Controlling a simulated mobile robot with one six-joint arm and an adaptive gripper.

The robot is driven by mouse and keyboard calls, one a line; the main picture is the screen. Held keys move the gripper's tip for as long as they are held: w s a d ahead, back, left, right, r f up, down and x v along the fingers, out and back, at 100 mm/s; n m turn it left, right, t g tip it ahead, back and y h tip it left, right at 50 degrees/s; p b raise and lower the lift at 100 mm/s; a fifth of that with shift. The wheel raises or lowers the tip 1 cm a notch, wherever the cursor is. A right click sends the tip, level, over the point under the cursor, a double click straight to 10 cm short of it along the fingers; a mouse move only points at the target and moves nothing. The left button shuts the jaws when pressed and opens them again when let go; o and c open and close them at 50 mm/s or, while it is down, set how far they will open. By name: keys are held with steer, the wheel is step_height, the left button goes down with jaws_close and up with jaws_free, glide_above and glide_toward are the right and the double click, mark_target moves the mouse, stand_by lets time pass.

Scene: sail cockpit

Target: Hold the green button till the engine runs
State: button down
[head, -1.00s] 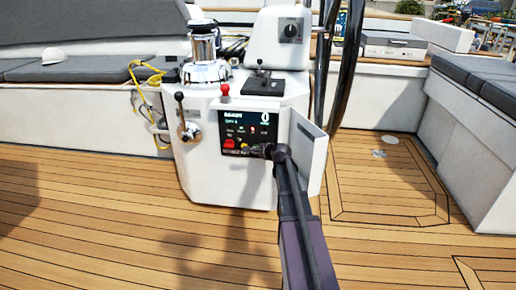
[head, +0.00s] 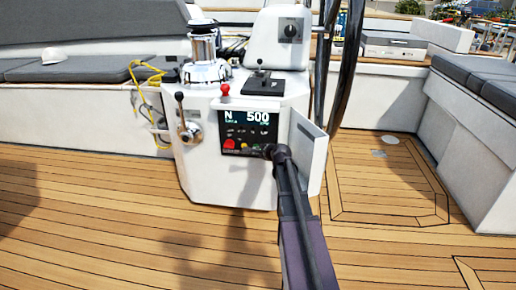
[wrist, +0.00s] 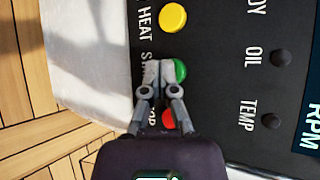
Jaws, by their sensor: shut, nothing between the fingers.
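The black engine panel (head: 250,118) is on the front of the white console, its display reading "N" and "500". In the wrist view, the green button (wrist: 181,70) is partly covered by the tips of my gripper (wrist: 160,72). The fingers are shut with nothing between them, and the tips are at the button; whether it is pressed in is hard to see. A yellow button (wrist: 172,17) marked HEAT and a red button (wrist: 168,121) lie on either side. The OIL lamp (wrist: 280,57) and TEMP lamp (wrist: 271,120) are dark. My gripper (head: 264,151) hides the green button in the head view.
An open white door (head: 307,150) stands right of the panel, close to my arm. The black wheel (head: 345,65) is behind. The teak deck (head: 100,215) is clear.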

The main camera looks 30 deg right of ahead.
steer(key=shift+s+a, duration=0.35)
steer(key=shift+s, duration=0.15)
steer(key=shift+s+a, duration=0.7)
steer(key=shift+s, duration=0.35)
steer(key=shift+s+a, duration=0.7)
steer(key=shift+s, duration=0.35)
